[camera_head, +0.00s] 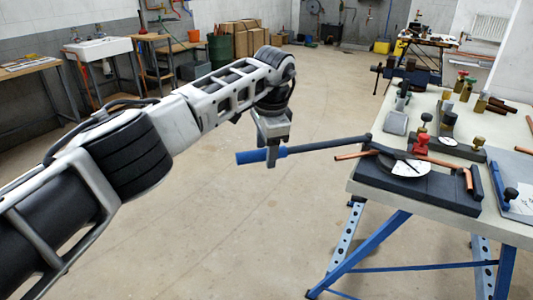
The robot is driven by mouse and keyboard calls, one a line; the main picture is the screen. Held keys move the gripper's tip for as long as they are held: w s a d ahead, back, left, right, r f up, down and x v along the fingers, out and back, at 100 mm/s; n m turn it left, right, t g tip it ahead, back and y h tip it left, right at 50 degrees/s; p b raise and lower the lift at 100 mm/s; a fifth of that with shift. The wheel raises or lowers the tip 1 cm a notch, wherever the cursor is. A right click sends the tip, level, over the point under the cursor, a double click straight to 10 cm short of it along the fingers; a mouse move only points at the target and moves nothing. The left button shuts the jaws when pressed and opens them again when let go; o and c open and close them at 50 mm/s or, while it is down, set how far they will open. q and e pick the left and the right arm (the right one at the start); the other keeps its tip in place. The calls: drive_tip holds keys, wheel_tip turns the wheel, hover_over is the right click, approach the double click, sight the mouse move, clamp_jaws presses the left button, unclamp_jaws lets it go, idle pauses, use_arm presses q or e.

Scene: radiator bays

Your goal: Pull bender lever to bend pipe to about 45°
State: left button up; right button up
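The bender (425,190) is a dark base on the right workbench, with a white dial (410,169) and a red part (421,146). Its lever (325,145) reaches left past the bench edge and ends in a blue handle (248,157). A copper pipe (352,155) lies through the bender; one end sticks out left below the lever, and more copper shows right of the dial. My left gripper (272,158) points down at the blue handle, and its finger covers part of it. It looks closed around the handle. The far finger is hidden. My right gripper is out of view.
The bench (366,192) has blue legs and also carries a vise (405,73), brass fittings and other tools. The floor (240,235) left of the bench is open. A sink (98,48), side tables and a green drum (220,50) stand at the back.

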use_arm(q)
wheel_tip(320, 180, up, 14)
drive_tip(key=s+d, duration=0.1)
drive_tip(key=s, duration=0.1)
drive_tip(key=shift+s+d, duration=0.2)
drive_tip(key=shift+s, duration=0.05)
drive_tip(key=shift+f, duration=0.1)
